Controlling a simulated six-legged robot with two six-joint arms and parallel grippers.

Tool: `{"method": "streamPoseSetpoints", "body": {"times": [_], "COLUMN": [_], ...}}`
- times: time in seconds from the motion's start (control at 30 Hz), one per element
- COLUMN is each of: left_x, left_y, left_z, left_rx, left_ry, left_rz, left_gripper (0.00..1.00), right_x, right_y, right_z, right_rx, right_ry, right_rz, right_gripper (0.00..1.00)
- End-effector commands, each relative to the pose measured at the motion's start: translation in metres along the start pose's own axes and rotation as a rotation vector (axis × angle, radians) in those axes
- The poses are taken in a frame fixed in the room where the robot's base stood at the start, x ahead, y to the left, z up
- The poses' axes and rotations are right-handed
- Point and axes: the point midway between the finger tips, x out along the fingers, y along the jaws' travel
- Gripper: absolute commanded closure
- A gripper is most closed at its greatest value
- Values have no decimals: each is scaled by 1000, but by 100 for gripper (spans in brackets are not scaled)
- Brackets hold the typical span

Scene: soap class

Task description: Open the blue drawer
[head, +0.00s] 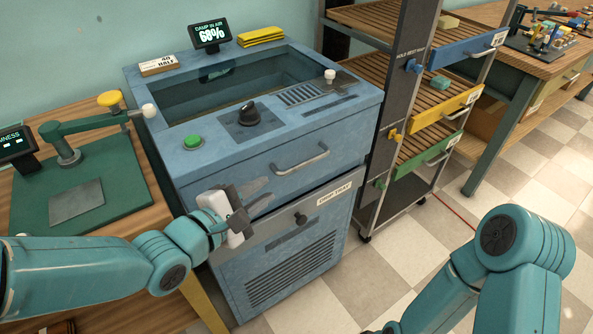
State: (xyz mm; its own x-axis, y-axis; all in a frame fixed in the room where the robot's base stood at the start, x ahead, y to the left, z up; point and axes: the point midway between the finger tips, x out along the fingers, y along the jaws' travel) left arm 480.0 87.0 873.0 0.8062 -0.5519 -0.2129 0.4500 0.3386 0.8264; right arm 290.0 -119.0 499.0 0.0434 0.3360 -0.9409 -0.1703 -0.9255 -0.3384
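Below the blue drawer are yellow (445,108) and green (430,158) drawers. The blue-grey machine (290,150) stands left of the rack, with its own bar handle (300,160). A wooden workbench (540,55) stands at right. The checkered floor (410,215) before the rack is clear.

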Motion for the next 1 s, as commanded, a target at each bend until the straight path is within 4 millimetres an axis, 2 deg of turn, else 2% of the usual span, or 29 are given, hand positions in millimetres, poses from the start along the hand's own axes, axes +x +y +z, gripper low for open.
{"method": "streamPoseSetpoints", "body": {"times": [0.03, 0.3, 0.5, 0.7, 0.93, 0.97, 1.0], "left_x": [14, 78, 110, 122, 123, 123, 123], "left_y": [-4, -2, -1, -1, 0, 0, 0], "left_z": [-1, -1, -1, -2, -2, -2, -1], "left_rx": [0, 0, 1, -1, -1, -1, -1], "left_ry": [-4, -4, -3, -2, -2, -2, -2], "left_rz": [-4, -4, -3, -3, -3, -3, -3], "left_gripper": [77, 77, 77, 77, 77, 80, 93], "right_x": [5, 12, 14, 15, 15, 15, 15], "right_y": [2, 4, 5, 5, 5, 5, 5], "right_z": [0, 0, 0, 0, 0, 0, 0], "right_rx": [0, 0, 0, 0, 0, 0, 0], "right_ry": [0, 0, 0, 0, 0, 0, 0], "right_rz": [0, 0, 0, 0, 0, 0, 0], "right_gripper": [57, 57, 57, 57, 57, 57, 57]}}
